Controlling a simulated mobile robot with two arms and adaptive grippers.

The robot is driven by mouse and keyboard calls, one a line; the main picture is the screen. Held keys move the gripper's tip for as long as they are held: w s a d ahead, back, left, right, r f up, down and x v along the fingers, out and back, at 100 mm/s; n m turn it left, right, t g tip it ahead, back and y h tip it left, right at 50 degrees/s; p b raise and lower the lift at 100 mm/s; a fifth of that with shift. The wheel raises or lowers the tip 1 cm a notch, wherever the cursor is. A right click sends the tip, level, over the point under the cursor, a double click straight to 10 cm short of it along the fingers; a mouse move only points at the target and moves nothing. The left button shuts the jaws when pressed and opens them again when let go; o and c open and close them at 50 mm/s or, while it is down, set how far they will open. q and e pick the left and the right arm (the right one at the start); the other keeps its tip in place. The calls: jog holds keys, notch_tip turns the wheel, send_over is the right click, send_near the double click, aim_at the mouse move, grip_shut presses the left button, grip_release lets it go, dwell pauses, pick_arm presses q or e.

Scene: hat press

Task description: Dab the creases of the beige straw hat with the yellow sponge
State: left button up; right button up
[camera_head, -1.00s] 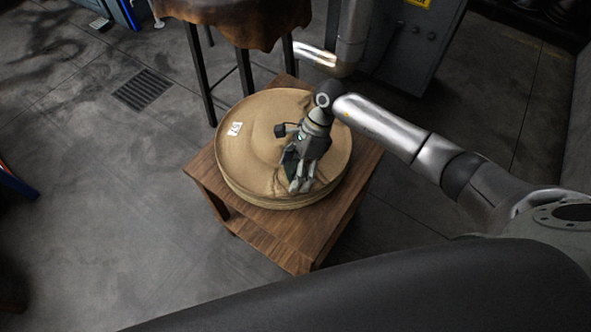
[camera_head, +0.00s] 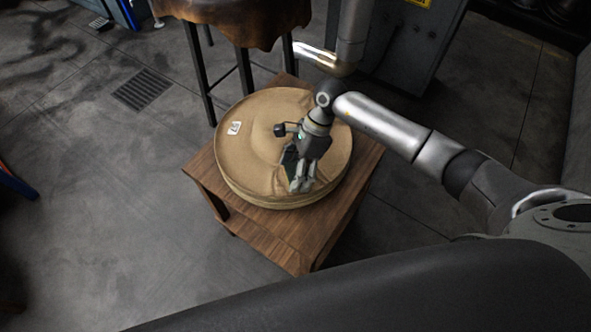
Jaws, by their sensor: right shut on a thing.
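The beige straw hat (camera_head: 248,152) is a wide, round, pale tan form with a curved crease on top, lying on a small wooden table. A small white tag (camera_head: 234,128) is on its upper left part. My right gripper (camera_head: 301,186) points down over the hat's right front part and is shut. My left gripper is out of view.
The wooden table (camera_head: 262,232) has bare corners at the front and left. A stool with a ragged brown leather top (camera_head: 240,20) stands just behind it. A grey machine (camera_head: 410,50) with a metal pipe stands at the back right.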

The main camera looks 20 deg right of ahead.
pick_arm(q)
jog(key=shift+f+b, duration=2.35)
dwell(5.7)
